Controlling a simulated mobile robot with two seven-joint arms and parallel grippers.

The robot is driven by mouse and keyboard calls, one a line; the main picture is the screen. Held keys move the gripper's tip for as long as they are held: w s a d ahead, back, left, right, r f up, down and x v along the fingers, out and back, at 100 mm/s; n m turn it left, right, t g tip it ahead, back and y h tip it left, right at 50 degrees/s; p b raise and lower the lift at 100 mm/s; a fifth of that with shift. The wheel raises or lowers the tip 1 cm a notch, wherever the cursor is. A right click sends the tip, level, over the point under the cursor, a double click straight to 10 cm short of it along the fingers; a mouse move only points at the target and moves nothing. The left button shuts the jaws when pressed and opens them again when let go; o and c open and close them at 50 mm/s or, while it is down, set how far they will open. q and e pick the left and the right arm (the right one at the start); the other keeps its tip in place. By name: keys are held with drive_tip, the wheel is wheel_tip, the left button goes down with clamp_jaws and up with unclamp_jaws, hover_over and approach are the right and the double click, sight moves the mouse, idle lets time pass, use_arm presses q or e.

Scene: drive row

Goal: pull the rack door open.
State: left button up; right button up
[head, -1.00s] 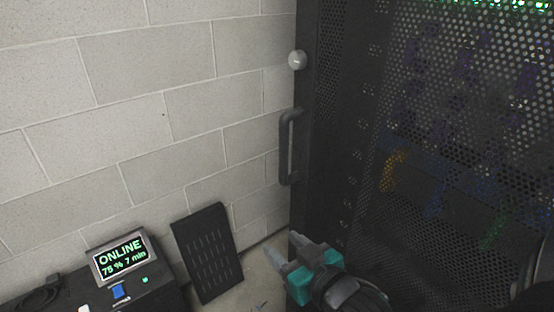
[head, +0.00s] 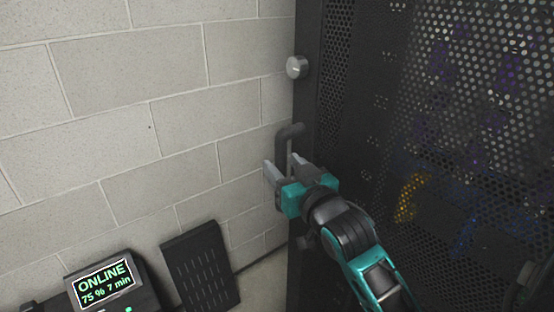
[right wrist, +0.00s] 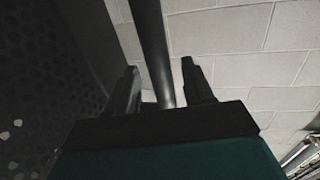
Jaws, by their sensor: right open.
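The rack door (head: 340,110) is a dark perforated panel on the right of the head view, and it looks closed. Its dark bar handle (head: 289,134) stands upright at the door's left edge, with a round silver knob (head: 297,67) above it. My right gripper (head: 281,165) is open at the handle, which partly hides behind the fingers. In the right wrist view the handle (right wrist: 152,45) runs down between the two open fingers (right wrist: 160,85), with gaps on both sides. My left gripper is in neither view.
A pale block wall (head: 130,110) stands close to the left of the handle. A slotted dark panel (head: 200,268) leans at the wall's foot. A unit with a lit ONLINE display (head: 104,284) is at the lower left. Cables show behind the door mesh.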

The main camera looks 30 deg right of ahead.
drive_tip(key=shift+w+d, duration=0.15)
drive_tip(key=shift+w, duration=0.75)
drive_tip(key=shift+w+d, duration=0.1)
drive_tip(key=shift+w, duration=0.75)
drive_tip(key=shift+c, duration=0.2)
clamp_jaws()
